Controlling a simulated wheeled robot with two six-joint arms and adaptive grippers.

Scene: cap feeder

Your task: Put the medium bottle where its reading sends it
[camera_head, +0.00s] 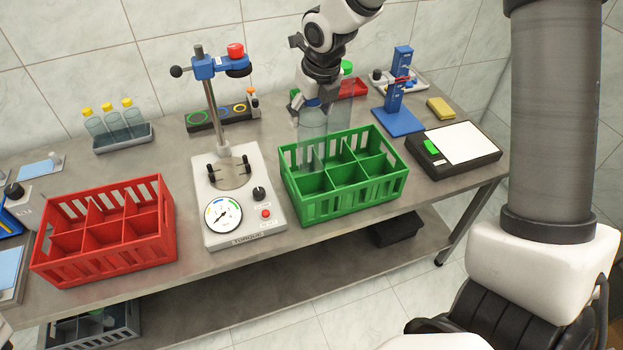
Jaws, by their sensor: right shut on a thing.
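A clear, bluish bottle (312,126) hangs upright from my right gripper (313,100), which is shut on its top. The bottle is over the back left part of the green crate (345,197), its lower end seen against the compartments; whether it touches the crate floor I cannot tell. The torque tester (270,222) stands left of the green crate, with a round dial (222,214) whose needle is too small to read surely. Its clamp plate (231,174) holds no bottle. The red crate (105,252) is at the left and looks empty. My left gripper is out of view.
A rack (124,139) with yellow-capped bottles stands at the back left. A black tray with coloured rings (222,116) is behind the tester. A blue stand (398,118), a black scale (453,150) and a yellow block (440,108) are at the right.

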